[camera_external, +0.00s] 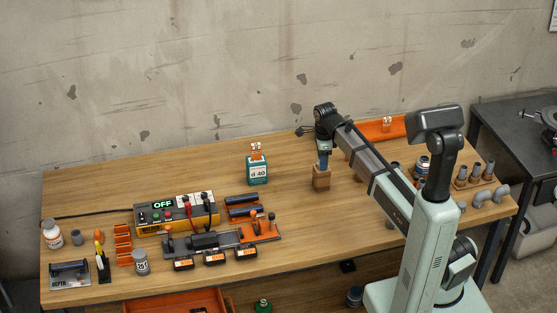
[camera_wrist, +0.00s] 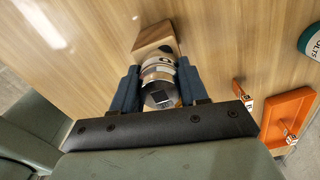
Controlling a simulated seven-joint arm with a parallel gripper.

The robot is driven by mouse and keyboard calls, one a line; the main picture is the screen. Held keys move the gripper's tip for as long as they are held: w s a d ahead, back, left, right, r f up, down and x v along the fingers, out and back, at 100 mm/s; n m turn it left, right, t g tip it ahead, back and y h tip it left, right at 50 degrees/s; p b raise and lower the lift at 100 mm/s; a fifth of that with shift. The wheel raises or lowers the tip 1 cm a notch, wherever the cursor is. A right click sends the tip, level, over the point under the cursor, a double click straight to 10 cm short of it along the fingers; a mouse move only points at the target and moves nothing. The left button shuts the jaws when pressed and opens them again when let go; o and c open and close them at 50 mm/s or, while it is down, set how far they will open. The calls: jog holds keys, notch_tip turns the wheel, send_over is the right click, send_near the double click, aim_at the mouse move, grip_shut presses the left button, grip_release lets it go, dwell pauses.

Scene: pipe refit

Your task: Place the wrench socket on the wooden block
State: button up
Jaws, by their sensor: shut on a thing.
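The wooden block (camera_external: 321,181) stands on the workbench right of the middle, directly below my gripper (camera_external: 323,160). In the wrist view the block (camera_wrist: 152,36) shows just beyond the fingertips. My gripper (camera_wrist: 152,85) has its two blue fingers closed on either side of the silver, round wrench socket (camera_wrist: 158,72), which has a dark square hole facing the camera. The socket is over or at the block; I cannot tell whether it touches it. In the external view the socket is mostly hidden by the fingers.
A teal box marked 40 (camera_external: 257,172) stands left of the block. An orange tray (camera_external: 365,131) lies behind my arm. Pipe pieces (camera_external: 480,198) stand at right. Bench around the block is clear.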

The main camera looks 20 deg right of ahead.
jog(key=o, duration=1.2)
jog(key=shift+c, duration=0.2)
jog(key=shift+r, duration=0.1)
notch_tip(320, 180, up, 12)
